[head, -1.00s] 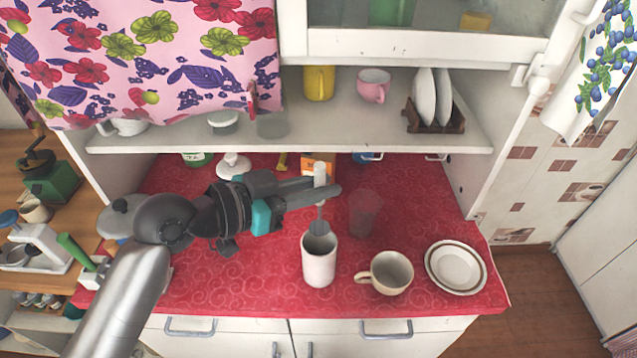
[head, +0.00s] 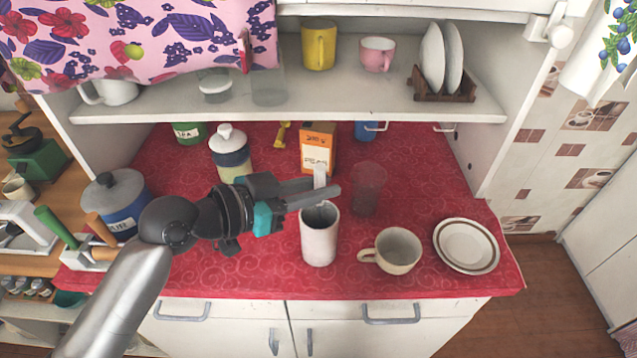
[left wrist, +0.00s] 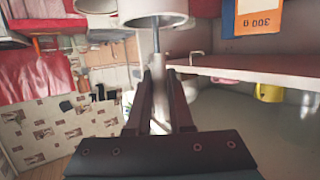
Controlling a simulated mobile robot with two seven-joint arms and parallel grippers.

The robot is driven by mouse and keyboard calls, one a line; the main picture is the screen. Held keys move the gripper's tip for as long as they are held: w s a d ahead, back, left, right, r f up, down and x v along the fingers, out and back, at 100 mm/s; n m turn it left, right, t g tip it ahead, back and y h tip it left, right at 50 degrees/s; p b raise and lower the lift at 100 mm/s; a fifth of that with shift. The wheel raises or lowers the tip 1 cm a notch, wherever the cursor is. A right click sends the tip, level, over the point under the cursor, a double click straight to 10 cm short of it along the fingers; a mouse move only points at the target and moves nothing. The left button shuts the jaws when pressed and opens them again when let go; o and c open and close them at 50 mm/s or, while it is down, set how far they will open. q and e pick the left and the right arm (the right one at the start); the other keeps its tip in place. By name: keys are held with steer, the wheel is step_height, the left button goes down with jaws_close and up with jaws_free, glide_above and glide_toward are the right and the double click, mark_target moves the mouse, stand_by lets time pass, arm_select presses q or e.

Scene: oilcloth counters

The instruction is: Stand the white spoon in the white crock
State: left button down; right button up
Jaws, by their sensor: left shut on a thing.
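The white crock (head: 319,242) stands upright on the red counter, its mouth facing up. My left gripper (head: 324,191) is just above the crock's mouth, shut on the white spoon (head: 320,171) by its pale handle, which sticks up above the fingers. The spoon is roughly upright and its lower end reaches into the crock's mouth; how deep is hidden. In the left wrist view, the spoon's grey shaft (left wrist: 156,42) runs from between the fingers (left wrist: 165,82) to the crock (left wrist: 152,8). My right gripper is not in view.
A beige cup (head: 398,249) and a rimmed plate (head: 467,246) stand right of the crock. A clear glass (head: 367,190) is close behind, right. An orange box (head: 317,147) and a lidded jar (head: 231,155) stand behind. A shelf (head: 290,106) overhangs the back.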

arm_select(q)
steer(key=shift+f, duration=0.3)
steer(key=c, duration=0.7)
jaws_free()
steer(key=shift+c, duration=0.2)
steer(key=shift+a, duration=0.1)
steer(key=b+v, duration=0.3)
steer(key=v, duration=1.2)
steer(key=shift+s, duration=0.1)
